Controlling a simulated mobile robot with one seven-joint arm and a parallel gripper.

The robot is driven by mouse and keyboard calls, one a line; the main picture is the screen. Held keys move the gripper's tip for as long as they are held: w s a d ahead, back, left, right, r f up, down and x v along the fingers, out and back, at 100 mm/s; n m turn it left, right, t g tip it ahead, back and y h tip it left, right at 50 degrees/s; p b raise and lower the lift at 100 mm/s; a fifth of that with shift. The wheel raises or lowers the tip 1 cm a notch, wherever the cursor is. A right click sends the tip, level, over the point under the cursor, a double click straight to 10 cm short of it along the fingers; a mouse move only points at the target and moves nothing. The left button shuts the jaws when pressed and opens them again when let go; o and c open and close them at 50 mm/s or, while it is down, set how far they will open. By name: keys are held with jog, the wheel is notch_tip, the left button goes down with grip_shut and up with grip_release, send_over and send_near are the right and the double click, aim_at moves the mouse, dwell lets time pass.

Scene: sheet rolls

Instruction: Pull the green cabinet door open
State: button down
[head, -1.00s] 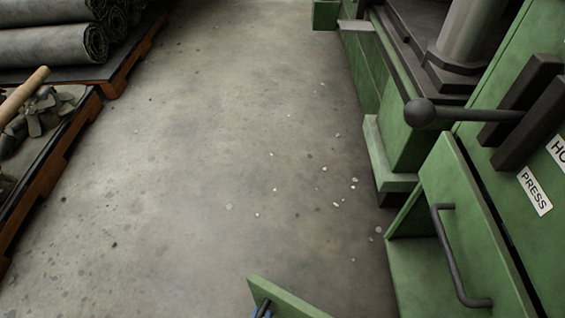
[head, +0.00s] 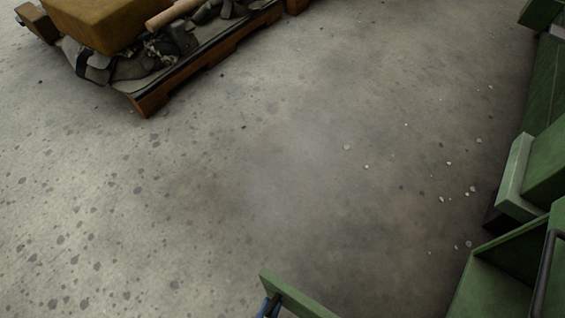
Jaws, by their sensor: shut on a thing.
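The green cabinet door (head: 297,297) shows at the bottom centre of the head view as a narrow panel, standing out over the floor and cut off by the picture's lower edge. Its hinge side is out of view. My gripper (head: 267,307) shows only as a small blue and dark bit at the door's left face. It is shut on the door's handle, which is mostly hidden. The green cabinet body (head: 497,284) is at the lower right, with a gap of floor between it and the door's visible end.
A dark bar handle (head: 545,272) is on a green panel at the right edge. Green machine bases (head: 517,178) line the right side. A low pallet (head: 150,103) with tools and a brown block stands at the upper left. The floor between is clear, with small chips.

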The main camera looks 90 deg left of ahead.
jog(key=shift+s+f, duration=0.1)
jog(key=c, duration=0.8)
grip_release()
jog(key=shift+c, duration=0.2)
jog(key=shift+d, duration=0.15)
jog(key=v, duration=1.2)
jog(key=shift+s+d+p, duration=0.25)
jog(key=shift+d+p, duration=0.1)
jog(key=shift+p, duration=0.05)
